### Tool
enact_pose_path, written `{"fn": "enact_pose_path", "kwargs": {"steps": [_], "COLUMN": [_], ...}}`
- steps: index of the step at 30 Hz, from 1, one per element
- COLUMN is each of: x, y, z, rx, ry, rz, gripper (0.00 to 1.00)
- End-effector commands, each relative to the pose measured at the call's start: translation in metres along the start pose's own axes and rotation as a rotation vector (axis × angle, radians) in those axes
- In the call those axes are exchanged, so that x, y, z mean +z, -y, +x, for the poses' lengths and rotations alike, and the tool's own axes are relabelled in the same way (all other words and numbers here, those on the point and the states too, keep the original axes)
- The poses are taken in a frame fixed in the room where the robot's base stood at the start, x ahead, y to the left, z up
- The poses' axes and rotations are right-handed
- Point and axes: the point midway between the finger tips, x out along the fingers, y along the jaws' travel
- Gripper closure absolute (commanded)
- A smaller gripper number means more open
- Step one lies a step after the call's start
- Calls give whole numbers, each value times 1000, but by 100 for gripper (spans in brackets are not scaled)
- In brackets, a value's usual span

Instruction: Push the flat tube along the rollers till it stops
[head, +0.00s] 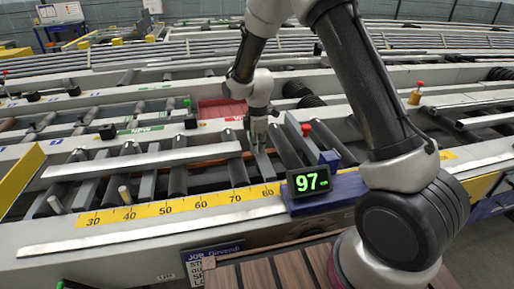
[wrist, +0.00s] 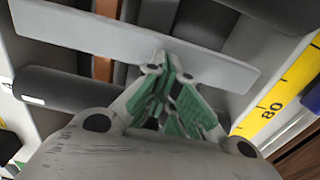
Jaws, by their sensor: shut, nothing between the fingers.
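The flat tube (head: 140,160) is a long pale grey bar lying lengthwise on the dark rollers, in the left and middle of the head view. Its right end is close to my gripper (head: 259,143), just left of the fingers. My gripper is shut and empty, pointing down over the rollers near the 80 mark. In the wrist view my gripper (wrist: 165,78) has its green-padded fingers together in front of a pale grey plate (wrist: 90,35) set across the rollers. I cannot tell whether they touch it. The tube's end is not clear in the wrist view.
A yellow scale (head: 180,208) runs along the front rail. A red tray (head: 222,108) is behind the rollers.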

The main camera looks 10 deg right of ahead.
Motion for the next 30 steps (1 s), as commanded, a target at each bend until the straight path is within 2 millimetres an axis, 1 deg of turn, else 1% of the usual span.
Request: {"fn": "enact_pose_path", "kwargs": {"steps": [1,8,16,21,22,24,27,30], "x": [1,0,0,0,1,6,5,5], "y": [0,-1,-1,-1,-2,-7,-6,-5], "z": [0,-29,-73,-94,-98,-112,-110,-101], "rx": [0,3,4,1,2,4,-1,-4], "ry": [0,-1,-1,-1,-1,-1,0,1], "rz": [0,0,0,0,0,-4,-6,-6], "gripper": [100,100,100,100,100,100,100,100]}}
